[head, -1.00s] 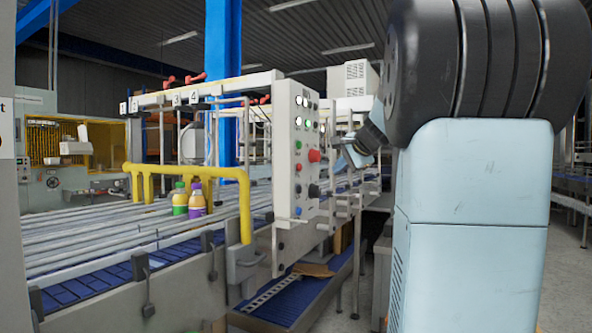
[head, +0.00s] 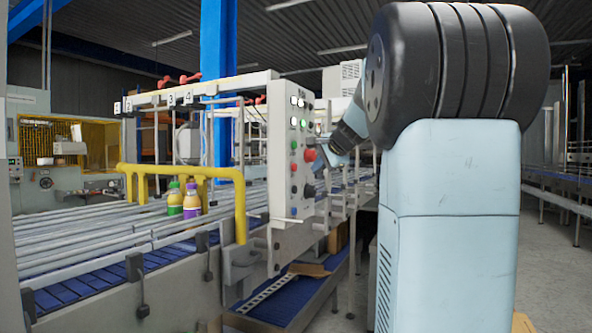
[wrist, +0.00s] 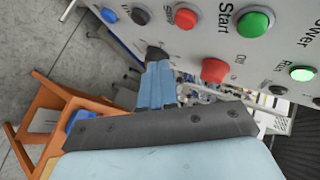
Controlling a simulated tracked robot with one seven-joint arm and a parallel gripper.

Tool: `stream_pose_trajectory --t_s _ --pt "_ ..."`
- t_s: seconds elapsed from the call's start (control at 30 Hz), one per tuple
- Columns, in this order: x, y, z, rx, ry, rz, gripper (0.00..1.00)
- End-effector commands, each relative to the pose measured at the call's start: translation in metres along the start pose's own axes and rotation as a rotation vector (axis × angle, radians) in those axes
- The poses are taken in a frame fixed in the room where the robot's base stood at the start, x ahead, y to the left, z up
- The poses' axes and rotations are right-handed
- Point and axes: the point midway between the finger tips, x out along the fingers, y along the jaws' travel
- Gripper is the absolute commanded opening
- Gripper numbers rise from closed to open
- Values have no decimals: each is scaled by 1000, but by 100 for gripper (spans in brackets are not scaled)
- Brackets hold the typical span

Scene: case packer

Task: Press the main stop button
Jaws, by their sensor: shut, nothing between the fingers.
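A smaller flat red button labelled Stop (wrist: 185,17) sits near the green Start button (wrist: 255,22). My gripper (wrist: 158,65) is shut and empty, its fingers together. In the wrist view the fingertips are by a black knob (wrist: 153,52), left of the red mushroom button. Contact with the panel cannot be told. In the head view the fingertips are hard to make out.
A blue button (wrist: 108,15) and a black button (wrist: 140,14) share the panel, with a lit lamp (wrist: 303,74). A yellow guard rail (head: 240,205) and two bottles (head: 192,200) are at the conveyor left. An orange frame (wrist: 50,100) stands on the floor.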

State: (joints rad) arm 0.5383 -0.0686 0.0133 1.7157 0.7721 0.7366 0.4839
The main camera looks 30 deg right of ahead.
Motion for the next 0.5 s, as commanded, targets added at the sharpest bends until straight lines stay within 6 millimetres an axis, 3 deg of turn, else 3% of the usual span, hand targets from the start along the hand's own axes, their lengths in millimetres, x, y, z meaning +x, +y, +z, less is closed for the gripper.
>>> stream_pose_trajectory --t_s 0.2,0.5 --pt "16 -12 12 -2 -1 0 0" --pt "24 -17 17 -1 0 0 0"
